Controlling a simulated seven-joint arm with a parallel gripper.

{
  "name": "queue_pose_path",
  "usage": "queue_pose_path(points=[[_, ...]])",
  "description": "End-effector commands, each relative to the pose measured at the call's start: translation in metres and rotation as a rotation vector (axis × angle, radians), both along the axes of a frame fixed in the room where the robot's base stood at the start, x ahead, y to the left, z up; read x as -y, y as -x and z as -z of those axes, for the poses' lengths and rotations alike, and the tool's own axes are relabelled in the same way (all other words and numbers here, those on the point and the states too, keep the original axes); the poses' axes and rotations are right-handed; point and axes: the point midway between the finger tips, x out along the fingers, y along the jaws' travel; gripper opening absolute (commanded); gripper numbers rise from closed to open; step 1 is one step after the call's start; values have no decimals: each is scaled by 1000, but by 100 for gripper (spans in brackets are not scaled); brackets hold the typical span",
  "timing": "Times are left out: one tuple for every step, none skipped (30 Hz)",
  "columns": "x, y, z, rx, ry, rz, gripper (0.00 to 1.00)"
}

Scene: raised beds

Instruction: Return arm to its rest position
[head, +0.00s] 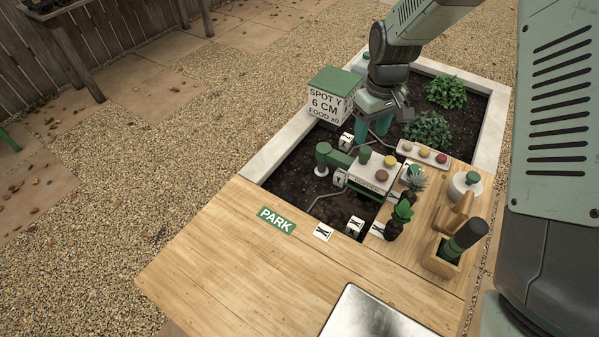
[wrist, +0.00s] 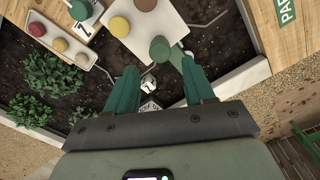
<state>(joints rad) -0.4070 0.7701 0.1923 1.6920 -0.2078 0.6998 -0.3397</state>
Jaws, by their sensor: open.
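My gripper (head: 374,128) hangs over the dark soil of the raised bed (head: 290,153), behind the small pale stand (head: 360,181) with round caps. Its two teal fingers are spread apart in the wrist view (wrist: 160,85), with nothing held between them. Numbered and lettered marker cubes show near and below the fingers, one of them (wrist: 148,83) between them in the wrist view. A green PARK label (head: 277,220) lies on the wooden table (head: 220,262), well in front of the gripper. My arm reaches in from the upper right.
A box sign (head: 330,97) reading "SPOT Y 6 CM" stands left of my gripper. Two leafy plants (head: 445,92) (head: 428,130) grow to its right. The table's left is clear.

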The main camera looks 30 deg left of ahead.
Motion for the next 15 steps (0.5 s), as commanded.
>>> queue_pose_path(points=[[0,0,-4,1,0,0,53],[0,0,-6,1,0,0,53],[0,0,-8,1,-1,0,53],[0,0,-9,1,-1,0,53],[0,0,-9,1,-1,0,53],[0,0,-10,0,0,0,53],[0,0,-10,0,0,0,53],[0,0,-10,0,0,0,53],[0,0,-10,0,0,-1,53],[0,0,-10,0,0,-1,53],[0,0,-10,0,0,-1,53],[0,0,-10,0,0,-1,53],[0,0,-10,0,0,-1,53],[0,0,-10,0,0,-1,53],[0,0,-10,0,0,-1,53]])
